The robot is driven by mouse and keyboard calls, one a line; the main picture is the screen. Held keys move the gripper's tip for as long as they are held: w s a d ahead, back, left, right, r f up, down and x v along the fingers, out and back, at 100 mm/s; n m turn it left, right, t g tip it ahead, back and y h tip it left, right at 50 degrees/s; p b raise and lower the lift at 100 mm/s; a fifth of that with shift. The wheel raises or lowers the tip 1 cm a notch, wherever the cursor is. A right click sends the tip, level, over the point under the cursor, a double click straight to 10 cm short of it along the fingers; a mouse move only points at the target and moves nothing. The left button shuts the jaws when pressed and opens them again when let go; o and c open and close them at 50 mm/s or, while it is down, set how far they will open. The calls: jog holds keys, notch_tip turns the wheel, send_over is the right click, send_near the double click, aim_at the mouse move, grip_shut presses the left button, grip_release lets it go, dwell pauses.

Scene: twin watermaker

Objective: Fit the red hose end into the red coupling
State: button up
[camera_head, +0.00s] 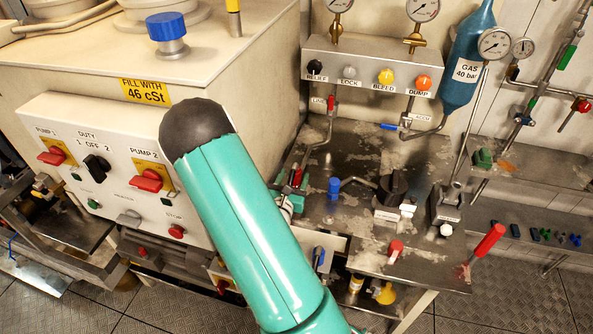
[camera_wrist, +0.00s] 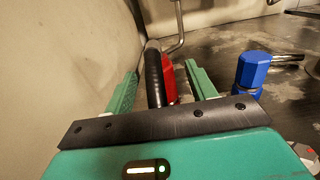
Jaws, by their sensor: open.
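In the wrist view, a red part (camera_wrist: 168,80) stands between the two green fingers of my gripper (camera_wrist: 160,70), with a black cylindrical piece (camera_wrist: 153,75) beside it on the left. A metal pipe comes down behind the red part. I cannot tell which of these is the hose end and which the coupling. The fingers are apart, one on each side, and seem not to touch the pieces. In the head view, the red part (camera_head: 297,177) shows small beyond my arm; my gripper (camera_head: 291,195) is mostly hidden behind the arm.
A blue coupling (camera_wrist: 253,72) with a pipe stands close to the right; it also shows in the head view (camera_head: 334,188). The cream cabinet (camera_head: 110,160) is close on the left. A black knob (camera_head: 392,187) and a red handle (camera_head: 488,243) are farther right.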

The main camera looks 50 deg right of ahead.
jog(key=v, duration=0.9)
jog(key=shift+s+a, duration=0.1)
jog(key=shift+a, duration=0.05)
jog(key=shift+r, duration=0.3)
jog(key=s+a+r+m+g+y, duration=0.35)
jog(key=s+r+m+g, duration=0.65)
jog(key=m, duration=0.6)
jog(key=a+r+m+t+y, duration=0.2)
jog(key=a+r+y, duration=0.2)
jog(key=a, duration=0.3)
jog(key=w+a+r+m+t+y, duration=0.1)
jog(key=a+r+m+t+y, duration=0.2)
jog(key=a, duration=0.4)
jog(key=a+r+m+t+y, duration=0.2)
jog(key=a+r+y, duration=0.3)
jog(key=a, duration=0.3)
jog(key=shift+w+r, duration=0.15)
jog(key=shift+r, duration=0.3)
jog(key=shift+y, duration=0.25)
